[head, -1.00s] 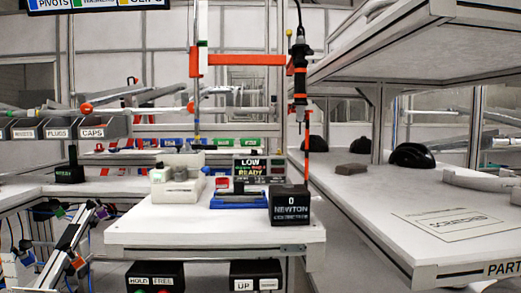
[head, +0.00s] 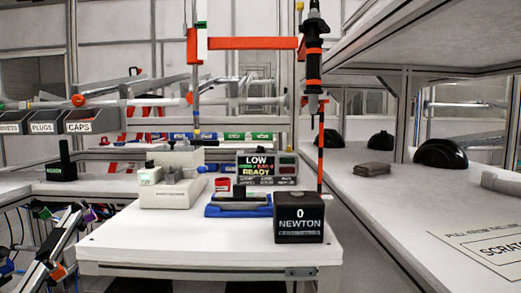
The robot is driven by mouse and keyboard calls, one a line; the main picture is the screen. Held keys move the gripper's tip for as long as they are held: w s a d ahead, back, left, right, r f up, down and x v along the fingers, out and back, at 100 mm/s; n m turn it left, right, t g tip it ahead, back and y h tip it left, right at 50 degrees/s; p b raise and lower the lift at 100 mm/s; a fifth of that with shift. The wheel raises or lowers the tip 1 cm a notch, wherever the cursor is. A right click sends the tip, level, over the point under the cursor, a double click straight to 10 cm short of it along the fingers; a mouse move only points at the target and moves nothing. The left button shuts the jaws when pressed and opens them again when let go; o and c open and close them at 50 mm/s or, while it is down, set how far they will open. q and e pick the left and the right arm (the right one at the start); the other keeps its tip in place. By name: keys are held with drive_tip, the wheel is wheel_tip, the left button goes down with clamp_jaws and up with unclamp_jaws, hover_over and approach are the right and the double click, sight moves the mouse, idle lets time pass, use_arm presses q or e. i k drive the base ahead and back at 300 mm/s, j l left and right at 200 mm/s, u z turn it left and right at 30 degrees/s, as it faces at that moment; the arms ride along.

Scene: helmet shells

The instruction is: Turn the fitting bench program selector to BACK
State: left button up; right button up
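No selector with a readable BACK mark shows in the head view. A white-topped bench (head: 130,240) stands ahead of me in the middle. On it sits a black box (head: 299,218) reading 0 NEWTON, at the front right. A blue device (head: 238,208) with a dark bar on top is to its left. A pale instrument (head: 175,185) stands at the bench's left. A dark panel (head: 266,167) reading LOW and READY stands behind. I cannot tell whether any of these carries the selector.
A long white shelf table (head: 400,215) runs along the right, with dark helmet shells (head: 440,153) and an upper shelf (head: 440,60) above. A black tool (head: 313,60) hangs from an orange arm (head: 250,43).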

sight(260, 149)
drive_tip(key=k+j, duration=0.2)
drive_tip(key=i+j, duration=0.3)
drive_tip(key=i+j+z, duration=0.15)
drive_tip(key=j, duration=0.25)
drive_tip(key=i+j, duration=0.4)
drive_tip(key=z, duration=0.05)
